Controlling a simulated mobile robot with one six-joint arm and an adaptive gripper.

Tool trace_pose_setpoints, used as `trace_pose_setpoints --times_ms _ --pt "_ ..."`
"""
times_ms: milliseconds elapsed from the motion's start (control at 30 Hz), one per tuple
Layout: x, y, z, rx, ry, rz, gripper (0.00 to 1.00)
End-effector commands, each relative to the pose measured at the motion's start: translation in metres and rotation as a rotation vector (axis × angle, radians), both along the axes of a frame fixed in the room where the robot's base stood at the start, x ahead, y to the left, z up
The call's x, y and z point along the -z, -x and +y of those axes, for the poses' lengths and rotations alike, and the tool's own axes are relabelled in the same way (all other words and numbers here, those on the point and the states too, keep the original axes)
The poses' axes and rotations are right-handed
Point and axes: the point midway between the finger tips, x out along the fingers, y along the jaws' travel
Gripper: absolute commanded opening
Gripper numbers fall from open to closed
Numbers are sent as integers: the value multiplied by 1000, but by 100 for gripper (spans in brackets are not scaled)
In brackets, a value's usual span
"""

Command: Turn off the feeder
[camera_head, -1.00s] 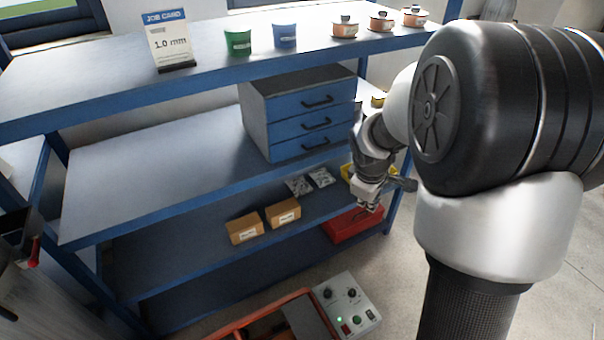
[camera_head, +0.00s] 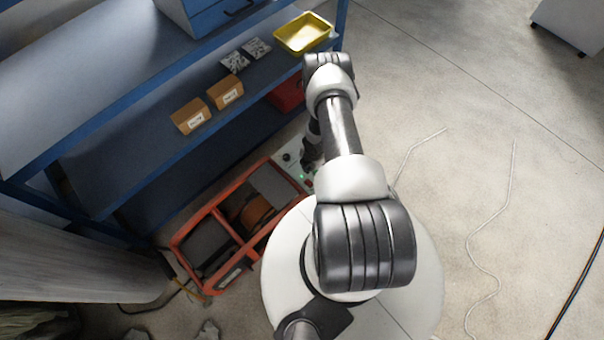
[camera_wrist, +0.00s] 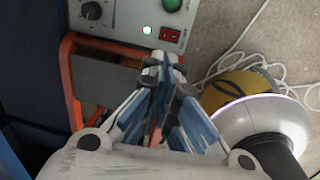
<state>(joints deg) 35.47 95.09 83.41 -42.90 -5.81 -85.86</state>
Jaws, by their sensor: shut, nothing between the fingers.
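The feeder (camera_head: 228,224) is an orange-framed unit on the floor beside the blue shelf. Its pale control panel (camera_wrist: 122,14) shows at the top of the wrist view, with a black knob (camera_wrist: 91,10), a lit green-white lamp (camera_wrist: 147,30), a green button (camera_wrist: 172,4) and a red rocker switch (camera_wrist: 170,35). My gripper (camera_wrist: 158,58) is shut and empty, its fingertips just below the lamp and the red switch in the picture. Whether it touches the panel cannot be told. In the head view my arm hides part of the panel (camera_head: 291,154).
The blue shelf (camera_head: 150,130) stands close on the left, holding cardboard boxes (camera_head: 208,107) and a yellow tray (camera_head: 303,33). A red box (camera_head: 286,95) lies low on it. Pale cables (camera_wrist: 240,66) lie on the floor. The floor (camera_head: 480,130) at right is mostly clear.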

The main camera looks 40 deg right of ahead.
Motion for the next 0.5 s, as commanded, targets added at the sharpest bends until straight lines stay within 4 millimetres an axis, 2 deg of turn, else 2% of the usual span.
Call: trace_pose_setpoints --times_ms 133,267,500 --pt "16 8 5 -23 -9 0 0" --pt "30 7 5 -24 -9 0 0" --pt "71 2 6 -22 -9 0 0"
